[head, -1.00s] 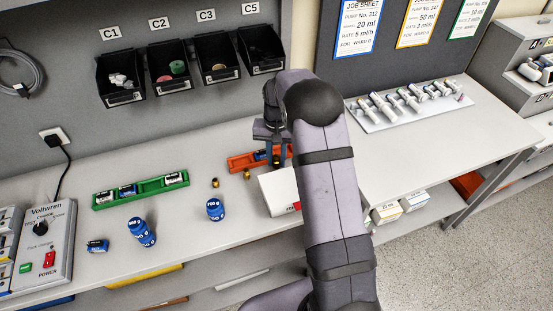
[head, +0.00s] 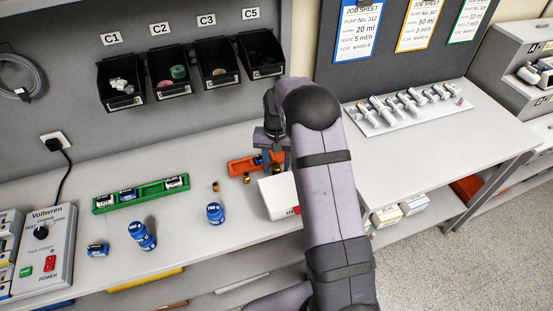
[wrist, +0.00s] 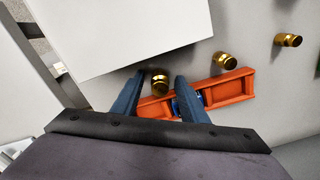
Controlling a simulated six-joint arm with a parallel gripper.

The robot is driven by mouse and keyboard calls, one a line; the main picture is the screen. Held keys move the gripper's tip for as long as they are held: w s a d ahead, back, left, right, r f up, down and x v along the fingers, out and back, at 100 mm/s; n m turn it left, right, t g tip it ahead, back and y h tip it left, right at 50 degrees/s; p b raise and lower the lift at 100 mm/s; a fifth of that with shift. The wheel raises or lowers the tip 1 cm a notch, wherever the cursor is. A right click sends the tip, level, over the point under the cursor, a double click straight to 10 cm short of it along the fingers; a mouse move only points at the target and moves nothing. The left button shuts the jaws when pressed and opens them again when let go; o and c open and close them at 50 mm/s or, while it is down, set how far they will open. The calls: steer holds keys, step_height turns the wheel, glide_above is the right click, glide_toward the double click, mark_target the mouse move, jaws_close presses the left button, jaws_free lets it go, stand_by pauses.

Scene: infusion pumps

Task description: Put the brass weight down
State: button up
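A brass weight (wrist: 160,84) stands on the bench between my fingertips in the wrist view, with a visible gap on each side. My gripper (wrist: 159,77) is open around it, with blue-grey fingers. In the head view my gripper (head: 276,160) is low over the bench beside the orange tray; the weight there is mostly hidden by the fingers. Two more brass weights stand in a row to one side: the middle one (head: 246,178) and the far one (head: 215,186). They also show in the wrist view, the middle one (wrist: 225,61) and the far one (wrist: 288,40).
The orange tray (wrist: 236,88), with a blue-wrapped cell in it, lies close by my right finger. A white box (head: 275,199) stands just in front of my gripper.

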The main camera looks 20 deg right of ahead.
mark_target(276, 164)
step_height(276, 164, up, 12)
steer(key=b, duration=0.3)
stand_by(0.3)
steer(key=shift+r, duration=0.1)
steer(key=s+a, duration=0.1)
steer(key=s, duration=0.2)
steer(key=s+a+f+n, duration=0.1)
steer(key=s+a, duration=0.1)
steer(key=s, duration=0.2)
steer(key=s+a+n, duration=0.1)
steer(key=s, duration=0.3)
steer(key=shift+a+f, duration=0.15)
steer(key=s+a+f+n, duration=0.1)
steer(key=s+f, duration=0.1)
steer(key=s, duration=0.6)
steer(key=s+a+f+n, duration=0.1)
steer(key=s+f+n, duration=0.1)
steer(key=s, duration=0.6)
steer(key=shift+a+f, duration=0.4)
steer(key=shift+f, duration=0.1)
